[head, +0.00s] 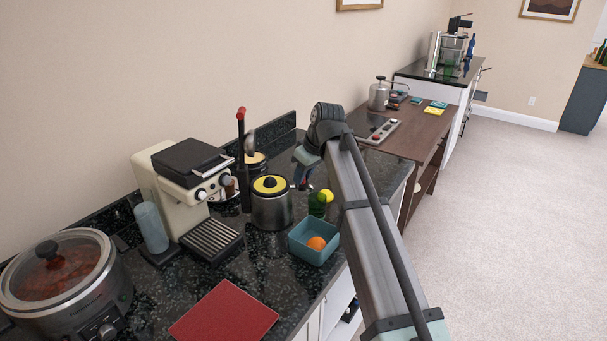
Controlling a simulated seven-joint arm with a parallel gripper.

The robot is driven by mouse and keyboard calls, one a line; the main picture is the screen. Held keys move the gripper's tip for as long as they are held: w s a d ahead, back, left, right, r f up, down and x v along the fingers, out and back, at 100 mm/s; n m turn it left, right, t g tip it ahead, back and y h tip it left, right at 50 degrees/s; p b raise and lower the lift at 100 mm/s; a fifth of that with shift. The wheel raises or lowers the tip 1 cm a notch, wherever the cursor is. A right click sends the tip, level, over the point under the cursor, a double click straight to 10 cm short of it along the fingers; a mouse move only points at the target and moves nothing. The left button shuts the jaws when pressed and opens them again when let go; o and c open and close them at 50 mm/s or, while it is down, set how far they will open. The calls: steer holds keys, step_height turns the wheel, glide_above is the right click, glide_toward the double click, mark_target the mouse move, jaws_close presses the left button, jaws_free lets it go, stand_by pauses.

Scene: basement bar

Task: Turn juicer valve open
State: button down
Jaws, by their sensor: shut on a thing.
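The juicer (272,208) is a round metal pot with a yellow rim and a black cone on top, upright on the dark counter. Its spout and valve are on its right side, small and largely hidden by my gripper. My gripper (304,184) reaches down from my arm to that right side. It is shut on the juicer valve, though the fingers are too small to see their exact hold. How far the valve is turned cannot be told.
A teal bin (303,250) with an orange (316,243) sits in front. The espresso machine (177,170) is left, a slow cooker (62,275) farther left, and a red board (225,312) near the front edge.

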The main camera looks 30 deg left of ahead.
steer(key=m+t, duration=0.1)
steer(key=m, duration=0.3)
steer(key=shift+s+t, duration=0.15)
steer(key=shift+t, duration=0.25)
steer(key=m, duration=0.2)
steer(key=m+t+h, duration=0.1)
steer(key=m, duration=0.1)
steer(key=shift+a+m+h, duration=0.15)
steer(key=shift+m+h, duration=0.15)
steer(key=shift+m, duration=0.1)
steer(key=m, duration=0.2)
steer(key=m+t+h, duration=0.1)
steer(key=m, duration=0.1)
steer(key=shift+a+h, duration=0.15)
steer(key=shift+h, duration=0.15)
steer(key=shift+m+h, duration=0.6)
steer(key=shift+m, duration=1.2)
steer(key=shift+s, duration=0.1)
steer(key=c, duration=1)
jaws_free()
steer(key=shift+r, duration=0.1)
steer(key=v, duration=1.3)
steer(key=shift+s+a+r, duration=0.1)
steer(key=shift+s+r, duration=0.1)
steer(key=shift+r, duration=0.05)
